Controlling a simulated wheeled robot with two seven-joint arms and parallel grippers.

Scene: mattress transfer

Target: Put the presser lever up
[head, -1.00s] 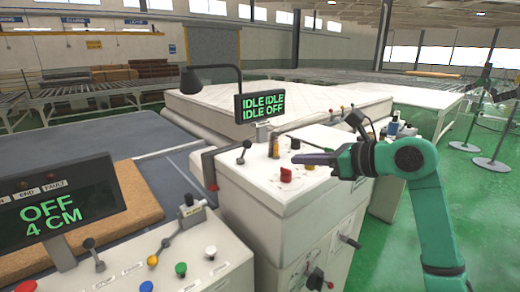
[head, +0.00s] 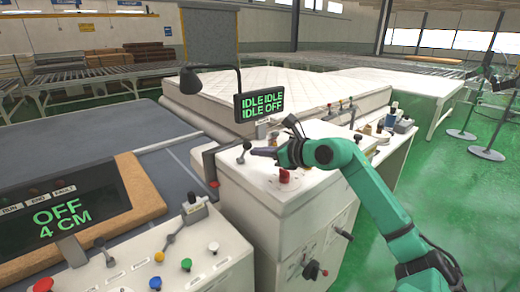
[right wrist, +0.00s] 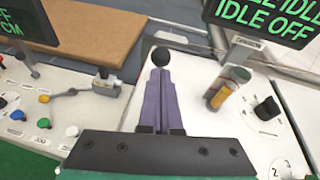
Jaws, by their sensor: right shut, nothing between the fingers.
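The lever's shaft is mostly hidden there. My left gripper is not in view.
A display reading IDLE and OFF (head: 259,103) stands close behind my gripper. A red knob (head: 284,176) and an amber cylinder (right wrist: 222,97) are nearby. The left panel has another lever (head: 191,203) and coloured buttons. A mattress (head: 300,92) lies behind.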

